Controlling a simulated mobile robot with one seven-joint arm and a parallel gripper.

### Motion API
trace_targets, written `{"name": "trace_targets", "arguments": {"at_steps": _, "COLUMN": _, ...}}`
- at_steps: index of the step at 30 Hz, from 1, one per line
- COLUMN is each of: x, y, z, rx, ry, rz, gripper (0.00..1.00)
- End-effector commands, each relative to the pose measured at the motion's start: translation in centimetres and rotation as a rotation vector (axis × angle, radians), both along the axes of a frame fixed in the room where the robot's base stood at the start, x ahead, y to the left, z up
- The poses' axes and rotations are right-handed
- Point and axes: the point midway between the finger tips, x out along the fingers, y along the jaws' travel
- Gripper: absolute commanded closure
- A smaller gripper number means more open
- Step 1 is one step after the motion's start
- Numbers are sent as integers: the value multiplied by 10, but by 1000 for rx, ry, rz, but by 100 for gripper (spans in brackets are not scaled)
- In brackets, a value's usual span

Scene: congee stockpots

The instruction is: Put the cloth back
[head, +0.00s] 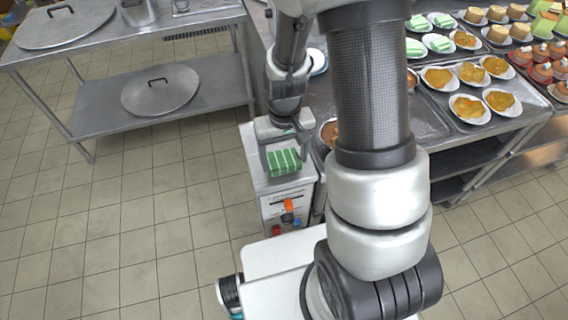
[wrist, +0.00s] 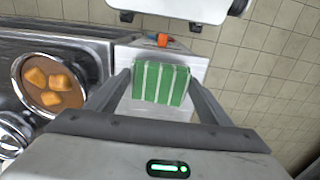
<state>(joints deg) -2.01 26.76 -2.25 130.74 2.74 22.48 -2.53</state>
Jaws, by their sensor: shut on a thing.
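The cloth (head: 284,161) is a small green block with white stripes. It also shows in the wrist view (wrist: 161,86), between the two fingers of my gripper (wrist: 160,78). My gripper is shut on the cloth, one finger at each side. The cloth is over the light top of a narrow unit (head: 256,166) at the end of the counter. I cannot tell whether it touches that top. My arm hides part of the counter behind.
The counter at right carries trays of plates with orange food (head: 470,108). A brown pot with orange pieces (wrist: 50,86) stands left of the cloth in the wrist view. A steel table (head: 190,95) with round lids is at left. The floor between is clear.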

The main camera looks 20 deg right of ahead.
Motion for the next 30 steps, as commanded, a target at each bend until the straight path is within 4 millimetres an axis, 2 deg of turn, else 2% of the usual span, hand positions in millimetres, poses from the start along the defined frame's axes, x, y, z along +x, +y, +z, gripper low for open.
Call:
{"name": "trace_targets", "arguments": {"at_steps": 3, "x": -1, "y": 0, "z": -21, "rx": 0, "ry": 6, "rz": 0, "gripper": 47}}
{"name": "trace_targets", "arguments": {"at_steps": 6, "x": -1, "y": 0, "z": -30, "rx": 0, "ry": 3, "rz": -1, "gripper": 47}}
{"name": "trace_targets", "arguments": {"at_steps": 17, "x": 0, "y": 0, "z": -34, "rx": 0, "ry": 1, "rz": 0, "gripper": 47}}
{"name": "trace_targets", "arguments": {"at_steps": 18, "x": 0, "y": 0, "z": -32, "rx": 0, "ry": 1, "rz": 0, "gripper": 20}}
{"name": "trace_targets", "arguments": {"at_steps": 20, "x": 0, "y": 0, "z": -32, "rx": 0, "ry": 1, "rz": 0, "gripper": 10}}
{"name": "trace_targets", "arguments": {"at_steps": 30, "x": 0, "y": 0, "z": -29, "rx": 0, "ry": 1, "rz": 0, "gripper": 8}}
